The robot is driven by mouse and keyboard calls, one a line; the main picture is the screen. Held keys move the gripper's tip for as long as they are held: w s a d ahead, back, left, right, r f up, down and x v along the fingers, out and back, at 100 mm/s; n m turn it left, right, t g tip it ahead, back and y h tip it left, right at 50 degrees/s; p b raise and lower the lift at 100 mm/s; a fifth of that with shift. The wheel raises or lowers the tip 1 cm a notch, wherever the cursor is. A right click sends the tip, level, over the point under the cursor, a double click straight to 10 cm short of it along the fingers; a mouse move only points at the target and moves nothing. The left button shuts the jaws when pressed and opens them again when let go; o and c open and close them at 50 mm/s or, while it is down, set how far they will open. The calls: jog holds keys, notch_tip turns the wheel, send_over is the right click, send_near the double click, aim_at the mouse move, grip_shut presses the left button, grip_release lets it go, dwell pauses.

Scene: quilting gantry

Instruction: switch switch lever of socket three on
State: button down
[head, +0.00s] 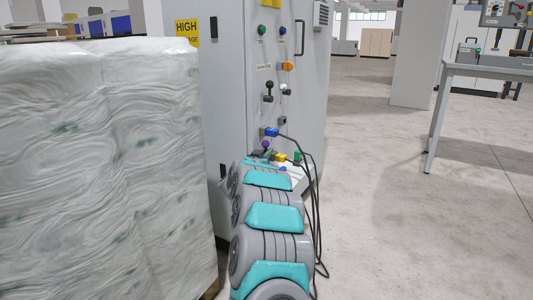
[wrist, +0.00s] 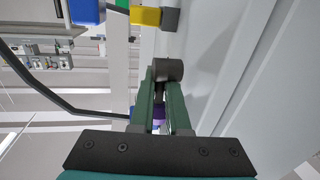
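A grey cabinet (head: 288,20) carries the switches and sockets on its front. Lower down are a blue plug (head: 271,132) and a purple piece (head: 265,144). My gripper (head: 268,155) is at the cabinet front just below them, partly hidden by my arm. In the wrist view its green fingers (wrist: 160,80) are close together with a narrow gap. A dark round piece (wrist: 168,69) is at their tips, and purple (wrist: 159,114) shows between them. I cannot tell whether they grip anything. No socket number is readable.
A yellow plug (wrist: 146,16) and a blue plug (wrist: 84,11) are close to the fingers. Black cables (head: 317,200) hang right of my arm. A wrapped pallet (head: 100,170) stands close on the left. The floor (head: 400,230) to the right is clear up to a table (head: 490,70).

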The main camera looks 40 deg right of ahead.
jog(key=shift+r+p, duration=0.25)
jog(key=shift+p, duration=0.8)
jog(key=p, duration=0.2)
jog(key=shift+r+y+p, duration=0.15)
jog(key=shift+y+p, duration=0.25)
jog(key=shift+g+p, duration=0.3)
jog(key=shift+p, duration=0.35)
jog(key=y+p, duration=0.1)
jog(key=p, duration=0.2)
jog(key=shift+d+p, duration=0.1)
jog(key=shift+p, duration=0.2)
jog(key=shift+f+g, duration=0.3)
jog(key=shift+f, duration=0.2)
jog(key=c, duration=1.2)
grip_release()
jog(key=shift+r, duration=0.1)
